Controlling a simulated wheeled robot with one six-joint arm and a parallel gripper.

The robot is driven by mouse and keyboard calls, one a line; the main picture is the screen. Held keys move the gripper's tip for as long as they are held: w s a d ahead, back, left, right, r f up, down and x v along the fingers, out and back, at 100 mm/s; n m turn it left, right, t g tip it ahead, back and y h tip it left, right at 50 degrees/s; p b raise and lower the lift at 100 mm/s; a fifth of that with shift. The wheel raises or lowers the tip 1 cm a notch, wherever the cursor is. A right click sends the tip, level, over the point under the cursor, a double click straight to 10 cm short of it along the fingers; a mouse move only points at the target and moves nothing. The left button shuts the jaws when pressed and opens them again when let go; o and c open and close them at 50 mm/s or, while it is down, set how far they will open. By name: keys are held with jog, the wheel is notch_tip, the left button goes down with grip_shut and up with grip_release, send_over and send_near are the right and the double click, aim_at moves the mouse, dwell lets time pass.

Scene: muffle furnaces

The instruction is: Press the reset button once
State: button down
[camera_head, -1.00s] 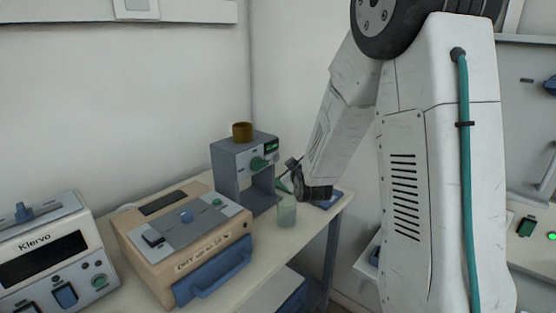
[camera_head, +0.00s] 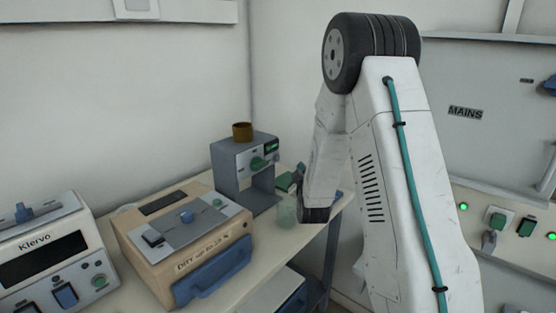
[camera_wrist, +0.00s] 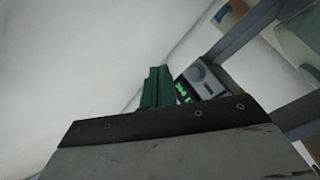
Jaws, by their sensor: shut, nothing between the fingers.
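I cannot read any label saying reset. Green controls show in the head view on the beige box (camera_head: 190,235), on the white Klervo unit (camera_head: 45,255), and on the grey stand-like device (camera_head: 242,160). Square green buttons also sit on the right wall panel (camera_head: 497,217). My gripper's dark green fingers (camera_wrist: 158,78) are shut and empty in the wrist view. Just right of them there is a grey unit (camera_wrist: 208,80) with a round knob and green lit characters. The fingertips are not clearly visible in the head view, and contact with anything cannot be told.
The table (camera_head: 262,255) carries the devices close together. A brown cup (camera_head: 242,132) stands on the grey device, and a translucent beaker (camera_head: 287,212) is near my wrist. A panel marked MAINS (camera_head: 466,113) is at right. A blue drawer handle (camera_head: 213,272) juts out.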

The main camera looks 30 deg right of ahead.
jog(key=w+a, duration=0.2)
jog(key=w, duration=0.4)
jog(key=shift+w+a, duration=0.25)
jog(key=shift+w, duration=0.05)
jog(key=shift+w, duration=0.15)
dwell(1.7)
jog(key=shift+w+a, duration=0.15)
jog(key=shift+w, duration=0.1)
jog(key=shift+w+a, duration=0.15)
jog(key=shift+w, duration=0.3)
dwell(0.6)
dwell(0.4)
jog(key=shift+s+d, duration=0.3)
jog(key=shift+s, duration=0.55)
jog(key=s, duration=0.1)
jog(key=s+d, duration=0.1)
jog(key=s, duration=0.2)
jog(key=shift+s+d, duration=0.35)
